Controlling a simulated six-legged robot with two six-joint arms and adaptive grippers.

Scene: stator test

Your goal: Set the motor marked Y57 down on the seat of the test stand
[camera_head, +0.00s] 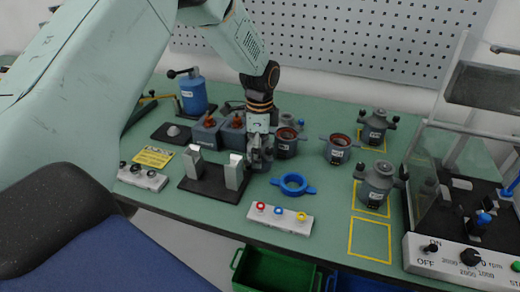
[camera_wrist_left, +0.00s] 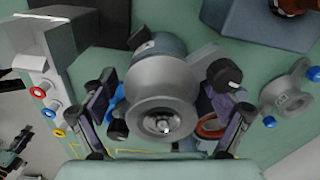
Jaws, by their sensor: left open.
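My left gripper (camera_head: 260,146) points down over the table, left of the middle. In the left wrist view a grey motor (camera_wrist_left: 160,95) with a round end and central shaft lies between the two spread fingers of my left gripper (camera_wrist_left: 160,125). No gap or contact can be judged exactly. In the head view this spot is mostly hidden by the gripper. No Y57 marking is readable. Grey motors stand in yellow squares at the right, one near (camera_head: 377,185) and one far (camera_head: 375,127). The test stand (camera_head: 463,250) with a clear cover, knob and switches is at the right edge.
A black base with two grey posts (camera_head: 210,188) stands left of my gripper. A blue ring (camera_head: 293,184) and a button strip (camera_head: 280,219) lie in front. Two open housings (camera_head: 338,150) (camera_head: 287,142) stand right of it. An empty yellow square (camera_head: 370,240) is clear.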

